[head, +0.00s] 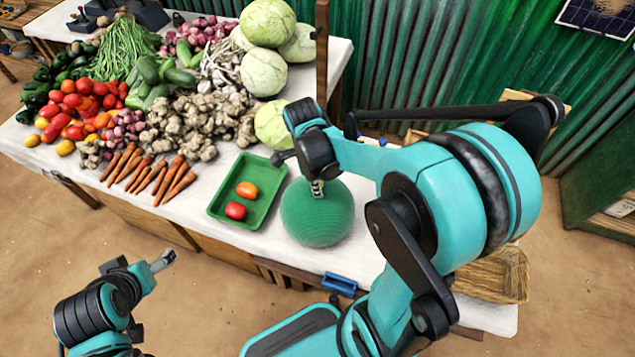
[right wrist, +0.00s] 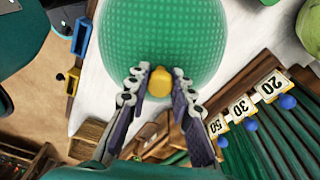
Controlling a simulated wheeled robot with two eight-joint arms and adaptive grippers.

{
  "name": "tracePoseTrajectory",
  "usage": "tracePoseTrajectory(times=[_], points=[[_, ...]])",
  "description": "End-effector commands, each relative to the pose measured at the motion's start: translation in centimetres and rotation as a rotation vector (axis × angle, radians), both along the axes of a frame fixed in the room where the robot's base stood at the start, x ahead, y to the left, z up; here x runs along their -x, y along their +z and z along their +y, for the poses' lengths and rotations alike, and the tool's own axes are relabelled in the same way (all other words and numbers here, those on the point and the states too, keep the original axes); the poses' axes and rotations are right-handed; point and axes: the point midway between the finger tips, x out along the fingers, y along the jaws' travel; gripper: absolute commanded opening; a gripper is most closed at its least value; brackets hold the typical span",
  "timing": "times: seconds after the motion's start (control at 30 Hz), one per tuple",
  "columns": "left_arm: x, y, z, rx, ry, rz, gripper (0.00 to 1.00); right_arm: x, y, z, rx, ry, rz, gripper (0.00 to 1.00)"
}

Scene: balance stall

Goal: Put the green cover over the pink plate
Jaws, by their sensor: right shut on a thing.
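The green cover (head: 318,222) is a mesh dome with a yellow knob (right wrist: 158,82). It is at the front of the white table, just right of the green tray. My right gripper (head: 317,188) is above it, its fingers closed around the knob; they also show in the right wrist view (right wrist: 157,76). I cannot tell whether the cover rests on the table or hangs just above it. I see no pink plate; my right arm and the cover hide part of the table. My left gripper (head: 164,261) is low at the left, off the table, its opening unclear.
A green tray (head: 217,206) with a tomato (head: 235,211) and an orange one (head: 246,189) is close left of the cover. Carrots (head: 150,176), ginger, cabbages and other vegetables fill the table's left and back. A wicker basket (head: 507,275) is at the right.

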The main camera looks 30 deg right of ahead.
Motion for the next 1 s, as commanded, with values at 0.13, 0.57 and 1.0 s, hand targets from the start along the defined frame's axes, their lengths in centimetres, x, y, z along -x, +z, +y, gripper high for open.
tracePoseTrajectory(times=[0.13,0.57,1.0], points=[[0.0,-1.2,0.0,0.0,0.0,0.0,0.8,0.0,-1.4,0.0,0.0,0.0,0.0,0.0],[0.0,-3.8,0.0,0.0,0.0,0.0,0.8,0.0,-4.5,0.0,0.0,0.0,0.0,0.0],[0.0,-4.3,0.0,0.0,0.0,0.0,0.8,0.0,-5.2,0.0,0.0,0.0,0.0,0.0]])
